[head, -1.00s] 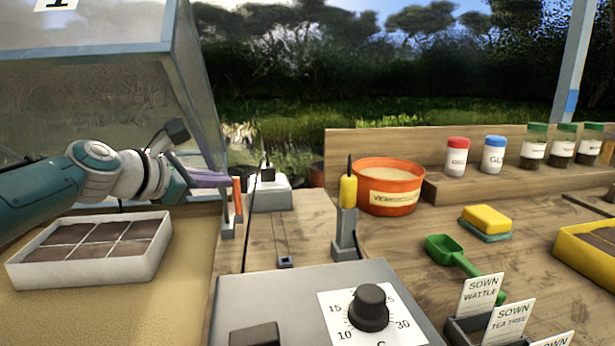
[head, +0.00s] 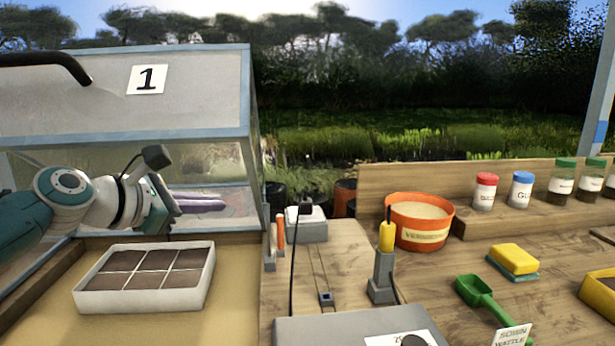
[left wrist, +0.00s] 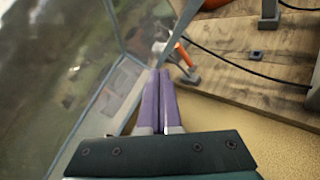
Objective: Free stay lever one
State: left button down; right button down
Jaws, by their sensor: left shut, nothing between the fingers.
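The stay lever (head: 280,235) is a short orange handle standing roughly upright by a grey bracket (head: 269,252), at the right front corner of the glazed frame marked 1 (head: 205,92). It also shows in the left wrist view, as an orange stick (left wrist: 183,54) beyond and right of the fingertips. My left gripper (head: 224,204) has purple fingers, shut and empty, pointing right. It is left of the lever and apart from it, in front of the glass. In the left wrist view the closed fingers (left wrist: 158,72) reach towards the frame's corner. My right gripper is out of view.
A white tray of dark soil blocks (head: 145,280) lies below my left gripper. Right of the lever stand a white box (head: 307,226), a yellow-handled tool in a grey holder (head: 386,240) and an orange tub (head: 420,220). Black cords run nearby.

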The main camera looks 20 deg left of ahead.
pick_arm(q)
jog(key=shift+s+a+r, duration=0.15)
jog(key=shift+s+r, duration=0.25)
jog(key=s+d+f+m+g+p, duration=0.1)
jog(key=s+d+m+g+p, duration=0.1)
jog(key=s+d+m, duration=0.4)
jog(key=s+d+f+m+g+p, duration=0.2)
jog(key=s+d+m, duration=0.4)
jog(key=s+m, duration=0.3)
jog(key=s+d+f+m+g+p, duration=0.1)
jog(key=s+d+m+g+p, duration=0.2)
jog(key=s+d+m, duration=0.3)
jog(key=shift+s+d+f+m+g, duration=0.15)
jog(key=shift+s+m+g, duration=0.35)
jog(key=shift+m, duration=0.35)
jog(key=shift+s+a+f+m+g, duration=0.15)
jog(key=shift+s+m+g, duration=0.15)
jog(key=shift+s+m, duration=0.45)
jog(key=s+r+m+g+y+p, duration=0.2)
jog(key=s+r+m+p, duration=0.1)
jog(key=s+r+m, duration=0.4)
notch_tip(320, 180, up, 35)
jog(key=p, duration=3.7)
jog(key=shift+s+n+t, duration=0.3)
jog(key=shift+s+n, duration=0.1)
